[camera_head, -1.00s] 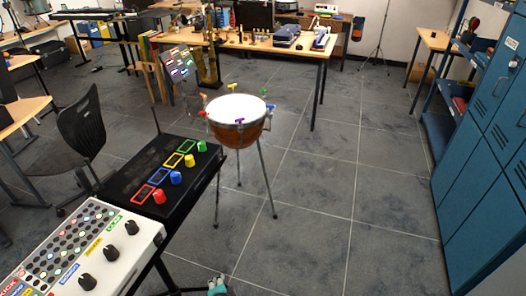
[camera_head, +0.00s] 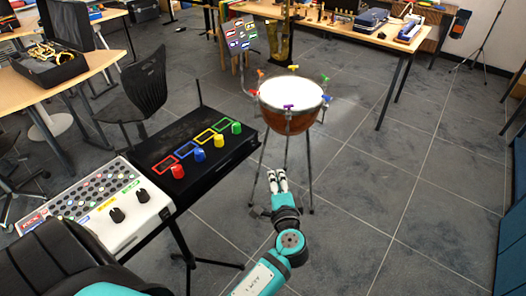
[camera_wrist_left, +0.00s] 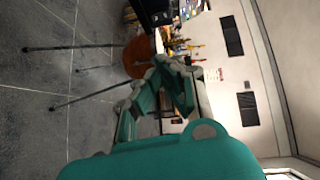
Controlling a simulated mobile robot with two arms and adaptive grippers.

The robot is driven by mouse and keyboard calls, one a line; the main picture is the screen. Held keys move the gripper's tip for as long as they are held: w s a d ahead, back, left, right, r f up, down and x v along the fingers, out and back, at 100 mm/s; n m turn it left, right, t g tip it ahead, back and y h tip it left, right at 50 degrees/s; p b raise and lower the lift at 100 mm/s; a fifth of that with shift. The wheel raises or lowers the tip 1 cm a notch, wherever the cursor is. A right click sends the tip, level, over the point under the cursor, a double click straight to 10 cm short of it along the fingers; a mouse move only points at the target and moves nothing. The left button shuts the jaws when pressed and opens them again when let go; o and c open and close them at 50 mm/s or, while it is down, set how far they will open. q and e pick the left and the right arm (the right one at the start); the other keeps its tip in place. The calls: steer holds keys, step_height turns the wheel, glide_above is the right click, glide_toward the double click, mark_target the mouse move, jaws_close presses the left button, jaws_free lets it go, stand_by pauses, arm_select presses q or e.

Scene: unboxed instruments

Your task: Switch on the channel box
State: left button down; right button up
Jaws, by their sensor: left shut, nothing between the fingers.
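A black box (camera_head: 215,160) stands on a stand at the left in the head view. It bears red, blue, yellow and green outlined squares, each with a knob of the same colour; the red knob (camera_head: 177,172) is nearest. Beside it lies a white panel (camera_head: 125,232) with rows of small coloured buttons and black knobs. I cannot tell for certain which is the channel box. My left gripper (camera_head: 277,176) is shut and empty, right of the black box and apart from it. It also shows in the left wrist view (camera_wrist_left: 170,70). My right gripper is not in view.
A kettledrum (camera_head: 290,97) on thin legs stands just beyond my left gripper. A black chair (camera_head: 135,92) is behind the black box. A table (camera_head: 375,42) with tools is at the back. The floor (camera_head: 400,190) to the right is clear.

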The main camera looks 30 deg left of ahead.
arm_select(q)
steer(key=p, duration=0.2)
glide_toward(258, 141)
steer(key=w+d, duration=0.2)
steer(key=w, duration=0.1)
steer(key=a, duration=0.4)
steer(key=shift+w+a+p, duration=0.1)
steer(key=shift+w+p, duration=0.1)
steer(key=shift+p, duration=0.2)
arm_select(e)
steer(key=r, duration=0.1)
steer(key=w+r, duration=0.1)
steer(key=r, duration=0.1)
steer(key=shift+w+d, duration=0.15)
arm_select(q)
steer(key=shift+a+f+b, duration=0.15)
steer(key=shift+f+b, duration=0.2)
steer(key=shift+b, duration=0.5)
steer(key=shift+a+r+b, duration=0.1)
steer(key=shift+a+b, duration=0.05)
steer(key=shift+b, duration=0.15)
steer(key=shift+r, duration=0.1)
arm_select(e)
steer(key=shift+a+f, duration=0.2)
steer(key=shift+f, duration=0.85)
